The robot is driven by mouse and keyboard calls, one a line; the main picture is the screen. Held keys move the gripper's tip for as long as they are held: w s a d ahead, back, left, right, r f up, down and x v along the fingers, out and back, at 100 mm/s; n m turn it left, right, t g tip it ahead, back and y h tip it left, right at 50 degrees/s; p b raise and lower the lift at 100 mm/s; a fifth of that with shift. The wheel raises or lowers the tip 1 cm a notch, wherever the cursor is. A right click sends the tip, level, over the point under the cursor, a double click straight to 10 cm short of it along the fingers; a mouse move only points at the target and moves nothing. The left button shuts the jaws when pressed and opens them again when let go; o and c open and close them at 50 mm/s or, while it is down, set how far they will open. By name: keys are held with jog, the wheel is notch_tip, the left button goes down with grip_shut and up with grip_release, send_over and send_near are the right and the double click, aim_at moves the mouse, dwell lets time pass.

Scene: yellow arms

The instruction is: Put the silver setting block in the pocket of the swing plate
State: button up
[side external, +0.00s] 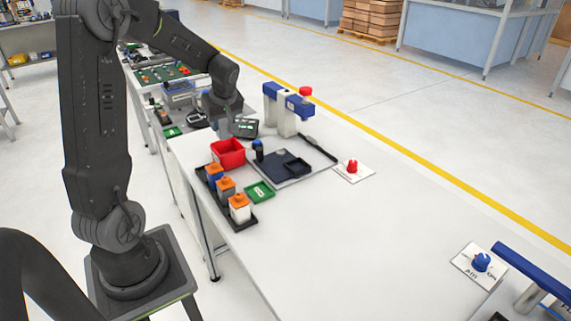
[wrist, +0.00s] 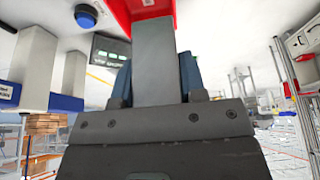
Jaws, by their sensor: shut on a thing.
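In the wrist view, which looks upside down, my gripper (wrist: 155,75) has its dark blue-grey fingers on both sides of a plain grey block (wrist: 153,45), which looks like the silver setting block. It is held between them. In the side external view the fingers and block are hidden behind my wrist and the display unit. The dark swing plate (side external: 272,166) lies on a pale base on the table. A dark square recess that looks like its pocket (side external: 298,167) is at its right end and looks empty. A black lever (side external: 318,146) lies behind the plate.
A red bin (side external: 228,153) stands left of the plate and also fills the top of the wrist view (wrist: 148,8).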

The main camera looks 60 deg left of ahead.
jog(key=w+d+f, duration=0.2)
jog(key=w+d, duration=0.2)
jog(key=w, duration=0.1)
jog(key=w+d+f, duration=0.1)
jog(key=w+d, duration=0.3)
jog(key=w, duration=0.2)
jog(key=w+d+f, duration=0.2)
jog(key=w+d, duration=0.2)
jog(key=w, duration=0.1)
jog(key=shift+w+d+f, duration=0.15)
jog(key=shift+w+f, duration=0.15)
jog(key=shift+f, duration=0.05)
jog(key=shift+w+d+f, duration=0.1)
jog(key=shift+f, duration=1.95)
jog(key=shift+f, duration=0.15)
jog(key=o, duration=1.1)
